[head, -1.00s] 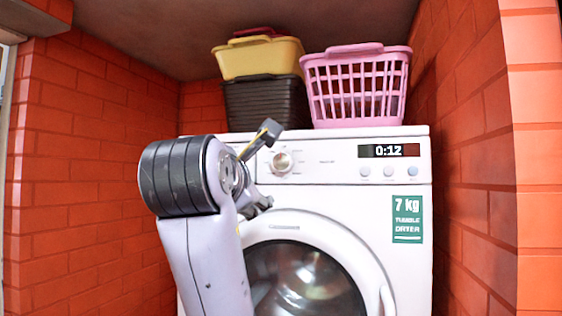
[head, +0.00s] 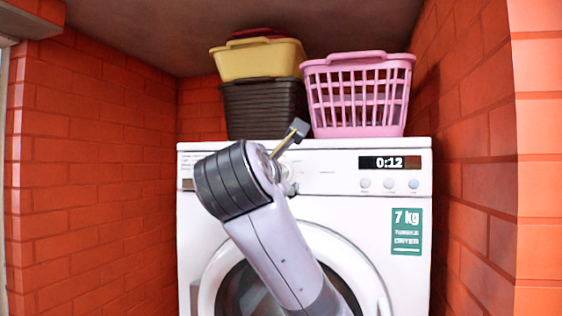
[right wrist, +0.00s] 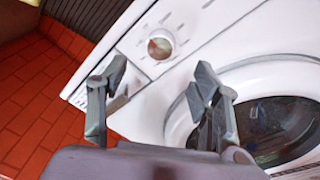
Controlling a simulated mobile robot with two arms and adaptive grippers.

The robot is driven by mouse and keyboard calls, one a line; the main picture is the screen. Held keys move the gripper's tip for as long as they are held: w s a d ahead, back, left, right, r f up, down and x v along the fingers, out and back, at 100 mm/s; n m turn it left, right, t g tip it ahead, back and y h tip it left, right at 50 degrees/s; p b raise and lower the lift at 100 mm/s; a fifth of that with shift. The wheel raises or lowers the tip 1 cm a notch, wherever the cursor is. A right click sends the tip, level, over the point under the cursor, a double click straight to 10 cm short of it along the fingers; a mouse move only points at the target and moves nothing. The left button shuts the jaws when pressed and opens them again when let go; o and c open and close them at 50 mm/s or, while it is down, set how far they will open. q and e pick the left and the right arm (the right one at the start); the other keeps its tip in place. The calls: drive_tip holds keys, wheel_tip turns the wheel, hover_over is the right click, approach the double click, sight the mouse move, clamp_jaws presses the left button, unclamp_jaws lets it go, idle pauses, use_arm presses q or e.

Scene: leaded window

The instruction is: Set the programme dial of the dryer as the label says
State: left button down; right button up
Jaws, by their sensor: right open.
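The white dryer (head: 330,185) stands in a brick alcove. Its programme dial (right wrist: 160,45), a round knob with a reddish-brown face in the right wrist view, sits on the control panel; my arm hides it in the head view. My right gripper (right wrist: 161,78) is open and empty, its fingers spread below the dial and apart from it. In the head view the right gripper (head: 296,156) is at the panel, partly hidden by its wrist. A green label (head: 406,231) reads "7 kg tumble dryer". Small print at the panel's left end is unreadable. My left gripper is out of view.
A display (head: 389,163) reads 0:12 above several round buttons. A pink basket (head: 358,95) and a dark basket (head: 250,108) under a yellow one (head: 258,60) stand on top. Brick walls (head: 90,160) close in both sides. The round door (head: 212,285) is below.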

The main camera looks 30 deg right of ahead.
drive_tip(key=p+x, duration=0.4)
drive_tip(key=x, duration=0.5)
drive_tip(key=shift+f, duration=0.1)
drive_tip(key=c, duration=1.2)
